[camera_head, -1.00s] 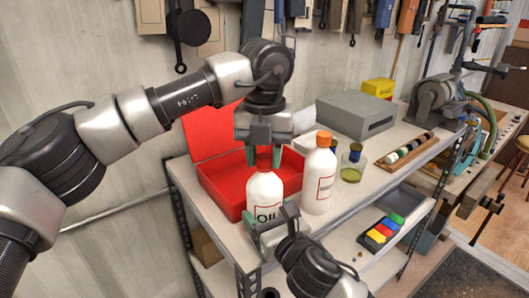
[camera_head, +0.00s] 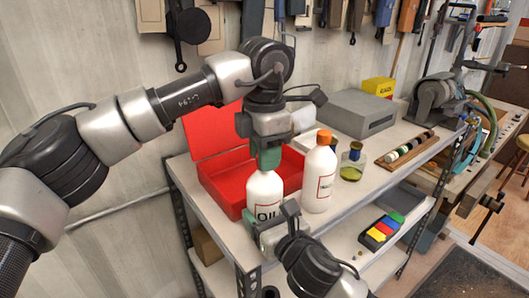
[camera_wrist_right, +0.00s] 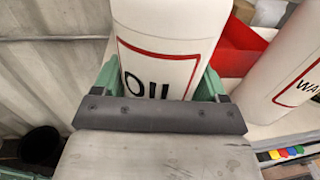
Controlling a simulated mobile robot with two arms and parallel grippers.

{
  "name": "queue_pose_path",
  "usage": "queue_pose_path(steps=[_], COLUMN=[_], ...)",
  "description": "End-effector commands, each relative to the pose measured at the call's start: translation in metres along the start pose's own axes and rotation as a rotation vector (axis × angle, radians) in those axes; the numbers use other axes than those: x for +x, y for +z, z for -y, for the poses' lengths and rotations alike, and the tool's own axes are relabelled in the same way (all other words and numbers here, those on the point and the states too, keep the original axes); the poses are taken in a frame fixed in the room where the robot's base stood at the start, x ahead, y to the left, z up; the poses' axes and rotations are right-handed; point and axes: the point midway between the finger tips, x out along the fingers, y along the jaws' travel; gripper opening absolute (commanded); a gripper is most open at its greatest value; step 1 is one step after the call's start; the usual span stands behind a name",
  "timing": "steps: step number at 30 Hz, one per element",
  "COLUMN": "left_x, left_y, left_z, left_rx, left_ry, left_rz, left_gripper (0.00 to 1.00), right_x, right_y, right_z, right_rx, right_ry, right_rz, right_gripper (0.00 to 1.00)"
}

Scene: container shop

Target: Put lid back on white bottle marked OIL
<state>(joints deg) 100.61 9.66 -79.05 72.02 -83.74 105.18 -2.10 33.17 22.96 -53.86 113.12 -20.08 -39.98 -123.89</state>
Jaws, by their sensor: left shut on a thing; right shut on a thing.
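The white bottle marked OIL (camera_head: 264,188) stands upright on the workbench shelf's near edge, in front of the red box. My right gripper (camera_wrist_right: 158,82) is shut around its lower body; the OIL label shows in the right wrist view between the green fingers. My left gripper (camera_head: 267,158) points down directly over the bottle's top, its green fingers shut at the neck. The lid is hidden behind these fingers now, so I cannot see how it sits on the bottle.
A second white bottle with an orange cap (camera_head: 319,178) stands close on the right. The open red toolbox (camera_head: 222,190) is behind. A glass jar (camera_head: 352,163), a grey box (camera_head: 355,113) and a wooden rack (camera_head: 406,150) stand farther right.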

Motion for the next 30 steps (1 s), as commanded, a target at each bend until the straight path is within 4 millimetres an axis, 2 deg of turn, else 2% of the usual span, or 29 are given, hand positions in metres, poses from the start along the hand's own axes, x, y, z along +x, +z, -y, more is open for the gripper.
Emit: queue_pose_path(steps=[1, 6, 15, 25, 30], left_x=[0.0, 0.0, -0.003, -0.041, -0.045], left_y=[0.0, 0.0, 0.0, 0.001, 0.0], left_z=[0.001, 0.001, 0.0, 0.001, 0.0], left_rx=[0.001, -0.001, -0.003, -0.003, -0.003], left_ry=[0.0, 0.0, 0.001, 0.001, 0.0], left_rz=[0.001, 0.001, 0.001, 0.002, 0.0], left_gripper=[0.35, 0.57, 0.57, 0.57, 0.57], right_x=[0.0, 0.0, 0.0, 0.0, 0.0], right_y=[-0.003, -0.003, -0.002, -0.003, -0.002], right_z=[0.0, 0.0, 0.0, 0.0, 0.0], right_rx=[-0.001, -0.001, -0.001, -0.001, -0.001], right_ry=[-0.001, -0.001, -0.001, -0.001, -0.001], right_rz=[-0.006, -0.005, -0.005, -0.005, -0.005], right_gripper=[0.07, 0.07, 0.07, 0.07, 0.07])
